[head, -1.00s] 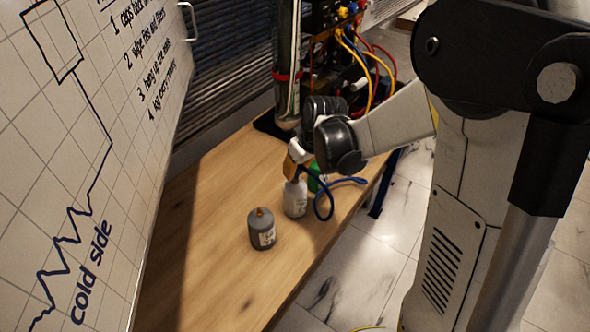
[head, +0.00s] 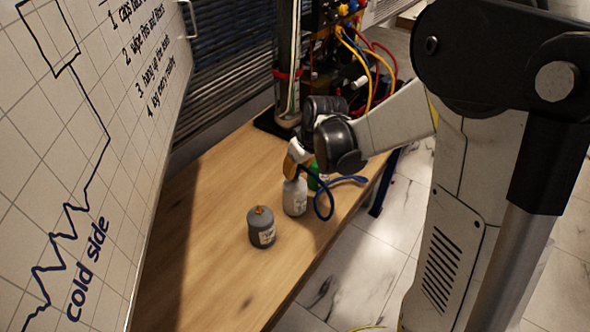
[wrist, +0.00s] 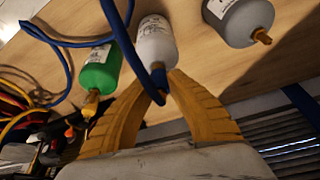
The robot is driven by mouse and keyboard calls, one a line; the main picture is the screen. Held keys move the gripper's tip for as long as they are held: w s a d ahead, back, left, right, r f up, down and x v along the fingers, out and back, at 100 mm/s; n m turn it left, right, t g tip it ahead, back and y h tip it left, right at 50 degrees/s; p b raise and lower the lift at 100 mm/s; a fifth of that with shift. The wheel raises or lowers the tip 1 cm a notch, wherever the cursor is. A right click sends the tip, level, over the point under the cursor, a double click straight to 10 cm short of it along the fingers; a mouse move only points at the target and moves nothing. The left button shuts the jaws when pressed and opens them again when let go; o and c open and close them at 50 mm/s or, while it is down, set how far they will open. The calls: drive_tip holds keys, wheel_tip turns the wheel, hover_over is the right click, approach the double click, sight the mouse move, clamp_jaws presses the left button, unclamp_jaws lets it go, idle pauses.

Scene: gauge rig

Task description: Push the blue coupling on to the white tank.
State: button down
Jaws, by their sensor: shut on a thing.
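The white tank (head: 295,197) stands upright on the wooden bench, and it also shows in the wrist view (wrist: 156,42). My gripper (head: 291,170), with yellow fingers, is right above the tank's top. In the wrist view its fingertips (wrist: 163,88) are shut on the blue coupling (wrist: 158,78), at the end of a blue hose (wrist: 115,25). The coupling is at the valve end of the white tank. The hose hangs in a loop to the right in the head view.
A green tank (wrist: 100,68) stands close beside the white one, partly hidden in the head view. A grey tank (head: 261,228) with a brass valve stands nearer the front. A rig with coloured cables (head: 355,65) is behind. The bench's left part is clear.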

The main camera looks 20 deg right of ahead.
drive_tip(key=c, duration=1)
unclamp_jaws()
drive_tip(key=shift+r, duration=0.1)
drive_tip(key=v, duration=1.2)
